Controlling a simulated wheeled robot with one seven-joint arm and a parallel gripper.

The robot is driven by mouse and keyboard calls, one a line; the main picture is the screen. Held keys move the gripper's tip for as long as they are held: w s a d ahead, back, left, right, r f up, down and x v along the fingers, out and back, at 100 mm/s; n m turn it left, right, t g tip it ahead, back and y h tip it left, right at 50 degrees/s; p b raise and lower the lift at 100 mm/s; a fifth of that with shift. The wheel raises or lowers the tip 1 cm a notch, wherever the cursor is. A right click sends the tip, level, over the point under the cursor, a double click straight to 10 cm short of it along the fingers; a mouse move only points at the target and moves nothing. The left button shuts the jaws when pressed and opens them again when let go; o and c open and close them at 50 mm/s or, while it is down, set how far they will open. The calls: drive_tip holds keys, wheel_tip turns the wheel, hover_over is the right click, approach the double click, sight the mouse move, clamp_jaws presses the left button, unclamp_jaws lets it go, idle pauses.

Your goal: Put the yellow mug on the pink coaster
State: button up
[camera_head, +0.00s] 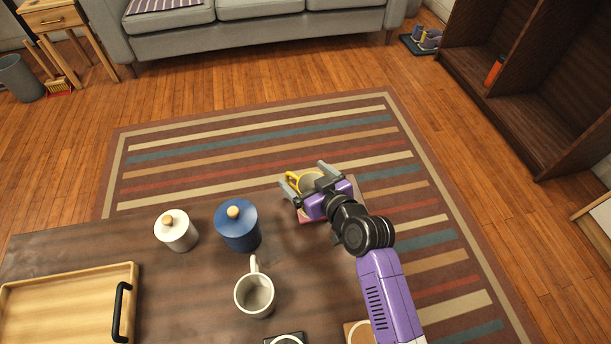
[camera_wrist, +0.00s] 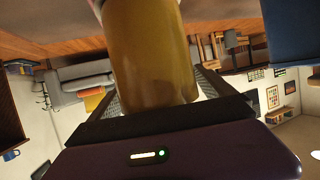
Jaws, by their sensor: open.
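The yellow mug (camera_head: 308,183) is upright at the far right end of the dark table, its handle toward the upper left. My gripper (camera_head: 306,177) is open, with one finger on each side of the mug. In the wrist view the mug's yellow-brown wall (camera_wrist: 150,55) fills the space between the fingers. A piece of the pink coaster (camera_head: 304,216) shows just below the mug and gripper. The mug seems to stand on it, but its base and most of the coaster are hidden by my gripper.
A blue lidded jar (camera_head: 238,228) stands left of my gripper, with a white lidded jar (camera_head: 176,232) beyond it. A white mug (camera_head: 254,294) stands nearer. A wooden tray (camera_head: 70,276) lies at left. Black (camera_head: 271,341) and tan (camera_head: 350,330) coasters show at the bottom edge.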

drive_tip(key=shift+r, duration=0.2)
drive_tip(key=p+v, duration=0.3)
drive_tip(key=v, duration=0.9)
drive_tip(key=s+d+f+m+t+h, duration=0.1)
drive_tip(key=s+d+m+h, duration=0.1)
drive_tip(key=s+d, duration=0.45)
drive_tip(key=s+d+f+m+h, duration=0.15)
drive_tip(key=s+d, duration=0.25)
drive_tip(key=s, duration=0.6)
drive_tip(key=s+d+r+m+t+h, duration=0.2)
drive_tip(key=s+d+r+h, duration=0.1)
drive_tip(key=s+r, duration=1)
drive_tip(key=shift+s, duration=1.85)
